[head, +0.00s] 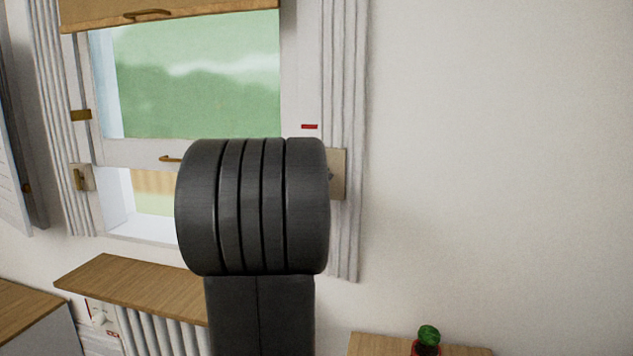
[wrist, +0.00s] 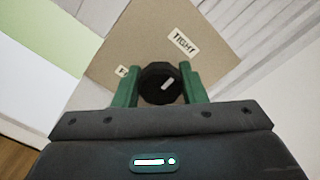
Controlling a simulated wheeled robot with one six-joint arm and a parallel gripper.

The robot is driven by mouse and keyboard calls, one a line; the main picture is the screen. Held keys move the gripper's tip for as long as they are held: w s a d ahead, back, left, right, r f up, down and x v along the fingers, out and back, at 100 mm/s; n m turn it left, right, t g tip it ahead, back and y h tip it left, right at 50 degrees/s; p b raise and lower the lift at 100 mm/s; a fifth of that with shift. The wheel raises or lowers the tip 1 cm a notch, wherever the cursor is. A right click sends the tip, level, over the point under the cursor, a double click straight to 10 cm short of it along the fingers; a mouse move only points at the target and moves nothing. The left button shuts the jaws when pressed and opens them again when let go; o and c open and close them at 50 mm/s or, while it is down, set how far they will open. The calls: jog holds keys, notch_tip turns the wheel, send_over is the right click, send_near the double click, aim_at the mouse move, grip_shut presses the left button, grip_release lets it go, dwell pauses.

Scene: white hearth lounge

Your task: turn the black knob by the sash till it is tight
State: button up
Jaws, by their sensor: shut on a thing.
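The black knob (wrist: 157,80) sits on a beige plate (wrist: 125,45) in the wrist view. A short white mark on its face lies right of centre and slants up to the right, roughly toward the "TIGHT" label (wrist: 183,43). A second label (wrist: 122,71), at the lower left, is partly hidden by a finger; only an "F" reads. My gripper (wrist: 159,74) is shut on the knob, one green finger on each side. In the head view my arm hides the knob and gripper; only the right part of the plate (head: 338,174) shows, beside the sash (head: 130,152).
A red mark (head: 309,126) is on the frame above the plate. A wooden sill shelf (head: 130,287) stands over a radiator (head: 150,333) at lower left. A small cactus (head: 428,336) stands on a wooden top (head: 375,347) at lower right. The right wall is bare.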

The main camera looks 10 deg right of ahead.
jog(key=shift+f+m, duration=0.1)
jog(key=shift+m, duration=0.2)
jog(key=o, duration=1)
jog(key=v, duration=1.4)
jog(key=shift+w+d, duration=0.1)
jog(key=shift+w, duration=0.05)
jog(key=x, duration=1.3)
jog(key=shift+w+d, duration=0.15)
jog(key=shift+w, duration=0.15)
